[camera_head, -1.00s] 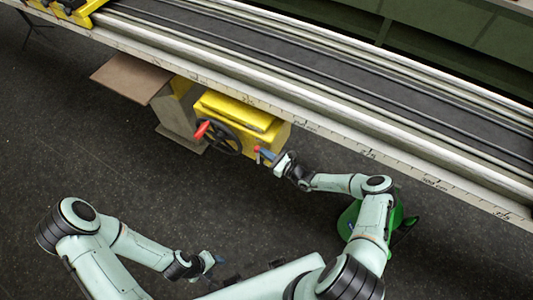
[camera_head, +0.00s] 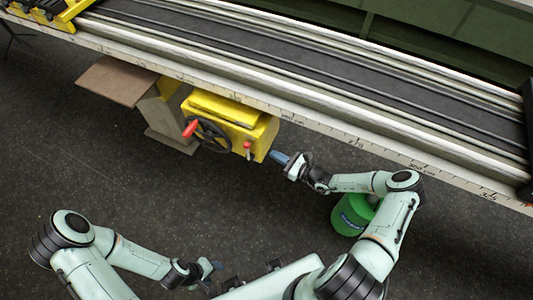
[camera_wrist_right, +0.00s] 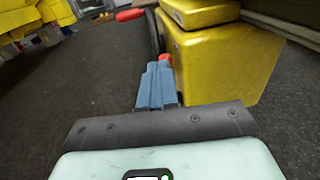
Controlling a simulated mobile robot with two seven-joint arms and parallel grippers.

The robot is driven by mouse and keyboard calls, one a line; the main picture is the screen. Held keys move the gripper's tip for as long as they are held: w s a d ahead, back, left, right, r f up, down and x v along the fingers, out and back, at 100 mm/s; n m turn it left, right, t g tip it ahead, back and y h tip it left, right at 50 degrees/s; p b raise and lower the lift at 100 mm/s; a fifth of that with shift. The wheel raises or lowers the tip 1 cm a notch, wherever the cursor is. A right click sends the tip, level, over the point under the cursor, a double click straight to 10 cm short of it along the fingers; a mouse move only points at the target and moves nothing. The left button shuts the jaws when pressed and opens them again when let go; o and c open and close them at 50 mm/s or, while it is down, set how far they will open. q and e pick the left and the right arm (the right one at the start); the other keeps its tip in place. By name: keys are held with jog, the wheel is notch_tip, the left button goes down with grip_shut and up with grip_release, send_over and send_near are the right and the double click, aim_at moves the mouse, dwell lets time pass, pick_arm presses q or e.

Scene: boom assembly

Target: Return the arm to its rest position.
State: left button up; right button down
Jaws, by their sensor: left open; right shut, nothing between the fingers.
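My right arm (camera_head: 352,183) reaches in from the lower right, with its elbow bent. My right gripper (camera_head: 279,157) is shut and empty, just right of the yellow box (camera_head: 230,125) and apart from it. In the right wrist view its blue fingers (camera_wrist_right: 157,86) are together, with the yellow box (camera_wrist_right: 220,65) beyond them. My left arm (camera_head: 88,258) is folded at the lower left. My left gripper (camera_head: 213,268) is open and empty, low over the floor near my body.
The yellow box carries a black handwheel with a red handle (camera_head: 190,129) and a small red-knobbed lever (camera_head: 248,146). A long conveyor-like rail (camera_head: 300,70) runs behind it. A green canister (camera_head: 351,214) stands under my right forearm. Dark floor in front is clear.

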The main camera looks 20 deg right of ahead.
jog(key=s+a+f+n+g+y, duration=0.1)
jog(key=s+a+f+n+g, duration=0.2)
jog(key=s+a+n+g, duration=0.4)
jog(key=s+a+f+n+g+y, duration=0.25)
jog(key=s+a+g, duration=0.25)
jog(key=s+a, duration=0.4)
jog(key=s+d+f+n+g+h, duration=0.1)
jog(key=s+n+h, duration=0.3)
jog(key=s+n, duration=0.2)
jog(key=s+d+f+n+g+h, duration=0.1)
jog(key=s+n+h, duration=0.4)
jog(key=n, duration=0.5)
jog(key=shift+s+d+g, duration=0.8)
jog(key=shift+s, duration=0.2)
jog(key=shift+w+a, duration=0.1)
